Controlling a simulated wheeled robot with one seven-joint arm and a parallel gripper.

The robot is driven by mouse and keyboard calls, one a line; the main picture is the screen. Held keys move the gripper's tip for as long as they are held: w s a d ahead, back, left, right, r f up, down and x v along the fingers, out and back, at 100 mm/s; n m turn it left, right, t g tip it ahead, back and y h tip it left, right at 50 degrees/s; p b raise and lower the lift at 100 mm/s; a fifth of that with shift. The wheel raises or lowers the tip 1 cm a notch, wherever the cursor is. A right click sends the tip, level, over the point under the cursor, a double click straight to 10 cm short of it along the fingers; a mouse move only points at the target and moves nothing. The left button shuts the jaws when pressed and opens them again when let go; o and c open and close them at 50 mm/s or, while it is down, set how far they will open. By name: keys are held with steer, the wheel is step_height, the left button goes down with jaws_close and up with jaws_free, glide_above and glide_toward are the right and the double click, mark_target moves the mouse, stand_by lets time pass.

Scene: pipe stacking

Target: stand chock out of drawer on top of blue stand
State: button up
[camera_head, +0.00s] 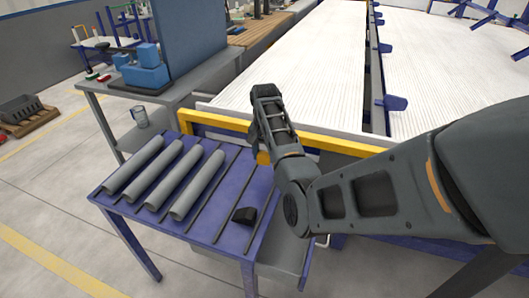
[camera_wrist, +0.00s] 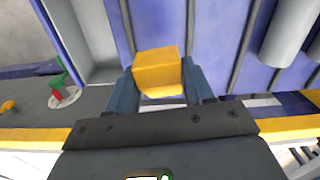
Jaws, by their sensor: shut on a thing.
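The yellow chock (camera_wrist: 158,70) is between the two blue-grey fingers of my gripper (camera_wrist: 160,82), which is shut on it. In the head view a small part of the yellow chock (camera_head: 263,157) shows below my gripper, over the far right part of the blue stand (camera_head: 233,183). In the wrist view the blue stand's top (camera_wrist: 215,30) with its dark strips lies behind the chock. I cannot tell whether the chock touches it. The grey drawer (camera_head: 283,252) is pulled out at the stand's right side and partly hidden by my arm; its inside also shows in the wrist view (camera_wrist: 92,35).
Several grey pipes (camera_head: 160,175) lie side by side on the stand's left part. A black chock (camera_head: 244,215) sits near its front right. A yellow rail (camera_head: 215,122) runs behind the stand. A grey bench (camera_head: 130,95) stands at the back left.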

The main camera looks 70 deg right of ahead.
mark_target(265, 160)
step_height(265, 160, down, 3)
steer(key=b, duration=0.2)
steer(key=shift+f+b, duration=0.2)
steer(key=shift+b, duration=0.15)
steer(key=shift+f+b, duration=0.45)
steer(key=shift+f, duration=1)
steer(key=o, duration=1.2)
steer(key=shift+r, duration=3.9)
